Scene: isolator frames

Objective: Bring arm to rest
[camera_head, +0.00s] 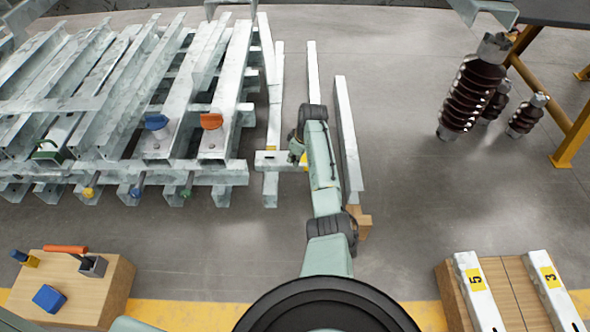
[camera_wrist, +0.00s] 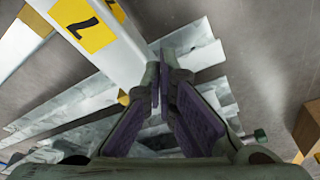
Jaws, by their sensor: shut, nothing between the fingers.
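My arm reaches forward over the grey floor from the bottom middle of the head view. Its links run along the metal beams, and the wrist bends to the left at the far end. My gripper (camera_head: 296,150) is small there, near the right end of the metal frames. In the wrist view its two dark-padded fingers (camera_wrist: 166,62) come together at the tips, shut with nothing held. A pale beam with a yellow number label (camera_wrist: 92,30) is close by on the upper left of that view. I cannot tell whether the fingers touch it.
A loose beam (camera_head: 348,140) lies right of my arm. Brown insulators (camera_head: 472,95) stand at right. Right-centre floor is clear.

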